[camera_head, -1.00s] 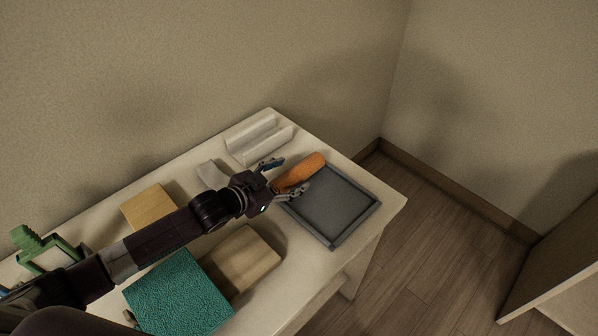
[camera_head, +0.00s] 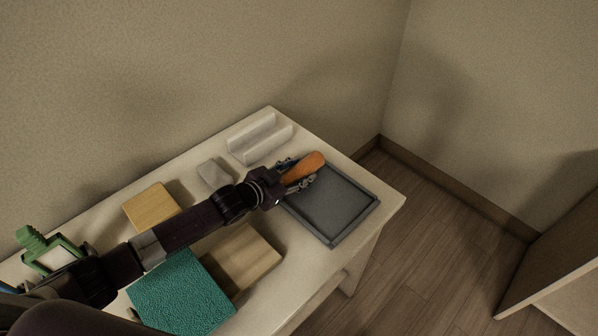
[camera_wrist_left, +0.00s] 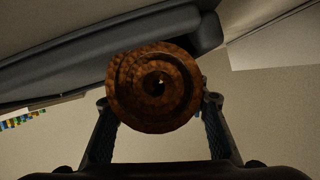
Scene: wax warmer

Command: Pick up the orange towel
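The orange towel (camera_head: 306,167) is a rolled cylinder lying at the upper left edge of the dark grey tray (camera_head: 349,225). In the left wrist view the towel's spiral end (camera_wrist_left: 155,88) faces the camera, large and centred. My left gripper (camera_head: 301,172) is at the towel's near end, with one finger on each side of the roll. In the left wrist view both fingers (camera_wrist_left: 159,105) stand close beside the roll, partly behind its end. Whether they press on it cannot be told. My right gripper is not in view.
A white grooved block (camera_head: 260,140) and a small grey block (camera_head: 213,173) stand behind my arm. A yellowish wooden block (camera_head: 151,207), a wooden board (camera_head: 243,262), a teal textured pad (camera_head: 180,295) and a green-framed object (camera_head: 40,248) share the white table (camera_head: 362,247).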

